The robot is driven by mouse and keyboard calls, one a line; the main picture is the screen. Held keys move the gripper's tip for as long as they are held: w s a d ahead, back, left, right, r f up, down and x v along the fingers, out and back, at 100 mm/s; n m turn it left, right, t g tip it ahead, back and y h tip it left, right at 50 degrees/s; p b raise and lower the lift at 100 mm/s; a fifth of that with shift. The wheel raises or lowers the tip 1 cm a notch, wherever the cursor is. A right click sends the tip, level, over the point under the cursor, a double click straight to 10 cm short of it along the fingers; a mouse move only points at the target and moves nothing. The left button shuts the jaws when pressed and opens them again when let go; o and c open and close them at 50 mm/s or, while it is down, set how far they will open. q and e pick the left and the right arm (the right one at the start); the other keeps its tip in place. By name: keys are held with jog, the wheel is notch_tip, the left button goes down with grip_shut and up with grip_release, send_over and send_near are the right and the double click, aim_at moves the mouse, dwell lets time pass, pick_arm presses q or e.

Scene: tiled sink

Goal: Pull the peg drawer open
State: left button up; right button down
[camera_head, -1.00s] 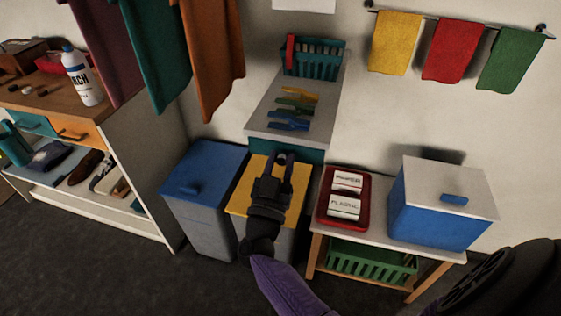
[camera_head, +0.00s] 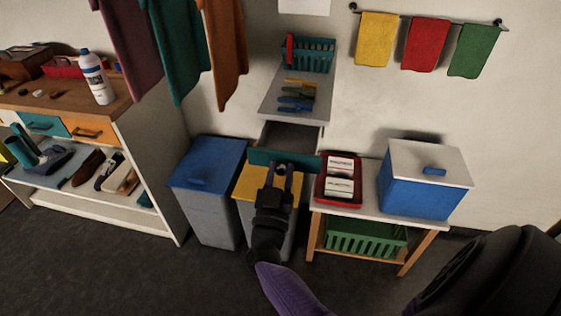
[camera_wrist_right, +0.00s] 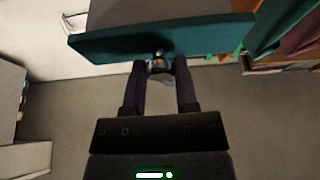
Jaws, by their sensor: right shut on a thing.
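The peg drawer, with a teal front (camera_head: 308,161), sticks out from under the narrow grey counter (camera_head: 272,104). It stands open, and its grey inside (camera_head: 290,137) looks empty where it shows. My right gripper (camera_head: 281,168) is in front of the drawer, over the yellow-lidded bin. In the right wrist view the gripper (camera_wrist_right: 159,68) is shut on a small knob (camera_wrist_right: 158,57) on the teal front (camera_wrist_right: 205,36). The fingers hide much of the knob. Several coloured pegs (camera_head: 298,92) lie on the counter. My left gripper is not in view.
A blue-lidded bin (camera_head: 208,165) and a yellow-lidded bin (camera_head: 250,185) stand below the drawer. To the right, a low table (camera_head: 362,205) holds a red tray (camera_head: 321,191) and a blue box (camera_head: 415,193). A teal basket (camera_head: 318,58) sits at the counter's back.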

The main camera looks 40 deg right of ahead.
jog(key=shift+s+a, duration=0.2)
jog(key=shift+a, duration=0.05)
jog(key=shift+s+a, duration=0.15)
jog(key=shift+a, duration=0.05)
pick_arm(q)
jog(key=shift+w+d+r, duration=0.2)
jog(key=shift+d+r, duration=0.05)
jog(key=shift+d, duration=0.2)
pick_arm(e)
jog(key=shift+c, duration=1.9)
grip_release()
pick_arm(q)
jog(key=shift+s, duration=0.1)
